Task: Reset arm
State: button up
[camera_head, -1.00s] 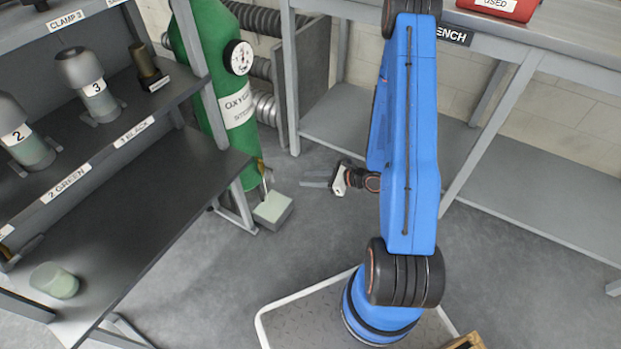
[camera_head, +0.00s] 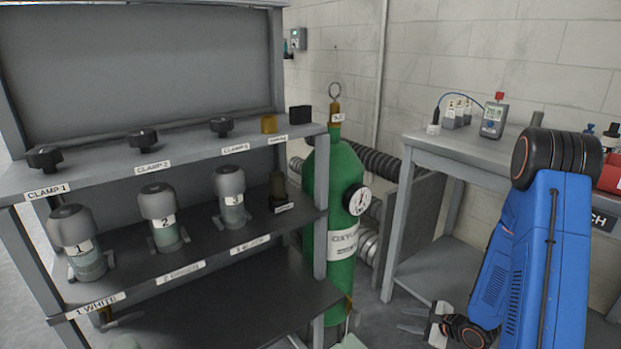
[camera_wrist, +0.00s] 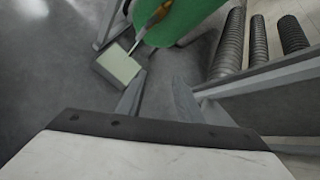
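My blue arm stands at the right of the head view. My gripper (camera_head: 408,320) is low at the bottom right, pointing left toward the green oxygen cylinder (camera_head: 335,200). In the wrist view my gripper (camera_wrist: 157,97) shows two grey fingers spread apart with only floor between them. It holds nothing. A pale green-topped block (camera_wrist: 120,66) lies on the floor beyond the fingers, near the cylinder's foot.
A grey shelf rack (camera_head: 210,141) at the left holds black clamp knobs above and numbered canisters (camera_head: 163,225) below. A bench (camera_head: 455,146) at the right carries a small meter (camera_head: 494,118). Ribbed hoses stand behind the cylinder. Floor between rack and bench is narrow.

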jog(key=s+d+r+n+h, duration=0.1)
jog(key=d+r+n+h, duration=0.2)
jog(key=r, duration=0.5)
jog(key=s+d+r+n+g+h, duration=0.1)
jog(key=r+n+h, duration=0.1)
jog(key=r+n, duration=0.35)
jog(key=s+d+r+n+h, duration=0.2)
jog(key=r+h, duration=0.1)
jog(key=r, duration=0.6)
jog(key=s+a+r+n+g, duration=0.1)
jog(key=s+a+r+n, duration=0.2)
jog(key=s, duration=0.5)
jog(key=s+a+r+n+y, duration=0.1)
jog(key=s+a+r+n, duration=0.2)
jog(key=s+r, duration=0.3)
jog(key=s+a+r+n+g, duration=0.1)
jog(key=s+a+r+n, duration=0.3)
jog(key=s, duration=0.8)
jog(key=shift+s+r+n+g, duration=0.2)
jog(key=shift+r+n+g, duration=0.1)
jog(key=shift+r+n, duration=0.25)
